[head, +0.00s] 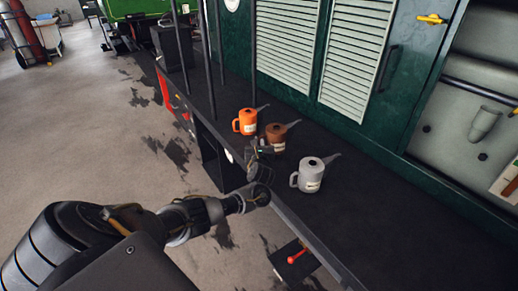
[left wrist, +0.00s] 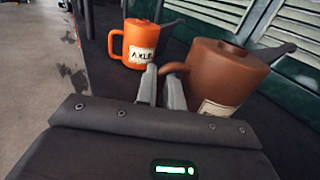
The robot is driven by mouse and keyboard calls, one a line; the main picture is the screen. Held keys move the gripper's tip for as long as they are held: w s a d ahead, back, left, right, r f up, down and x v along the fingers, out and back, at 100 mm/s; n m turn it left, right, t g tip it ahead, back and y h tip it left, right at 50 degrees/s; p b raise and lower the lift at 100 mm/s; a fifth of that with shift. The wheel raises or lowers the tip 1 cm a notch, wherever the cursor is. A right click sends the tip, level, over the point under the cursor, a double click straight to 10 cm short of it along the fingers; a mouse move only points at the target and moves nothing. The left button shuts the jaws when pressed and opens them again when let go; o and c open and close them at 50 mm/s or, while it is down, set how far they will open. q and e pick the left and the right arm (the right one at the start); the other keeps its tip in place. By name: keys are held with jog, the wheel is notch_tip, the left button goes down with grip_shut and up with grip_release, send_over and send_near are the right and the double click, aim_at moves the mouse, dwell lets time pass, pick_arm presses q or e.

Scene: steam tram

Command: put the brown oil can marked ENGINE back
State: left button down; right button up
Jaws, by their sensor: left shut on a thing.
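The brown oil can (head: 276,138) is on the dark running board between the orange can and the grey can, spout to the right; I cannot tell whether it touches the board. It fills the right of the left wrist view (left wrist: 228,72); its pale label is mostly cut off by my gripper and I cannot read it. My left gripper (head: 259,153) is at its near left side. In the left wrist view the fingers (left wrist: 162,80) are shut on the brown can's handle. My right gripper is in neither view.
An orange can (head: 245,122) marked AXLE stands close behind, left of the brown one. A grey can (head: 309,176) stands nearer, to the right. Thin dark posts (head: 207,60) rise at the board's outer edge. Louvred green panels (head: 352,55) back it. A red-handled lever (head: 297,256) sits below.

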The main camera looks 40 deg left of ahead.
pick_arm(q)
jog(key=shift+w+f+p, duration=0.2)
jog(key=shift+f+p, duration=0.45)
jog(key=shift+f, duration=0.8)
jog(key=c, duration=1.5)
grip_release()
jog(key=shift+f, duration=0.1)
jog(key=shift+s, duration=0.1)
jog(key=shift+f+b, duration=0.25)
jog(key=shift+b, duration=0.2)
jog(key=shift+s+d, duration=0.1)
jog(key=v, duration=1)
jog(key=shift+s, duration=0.3)
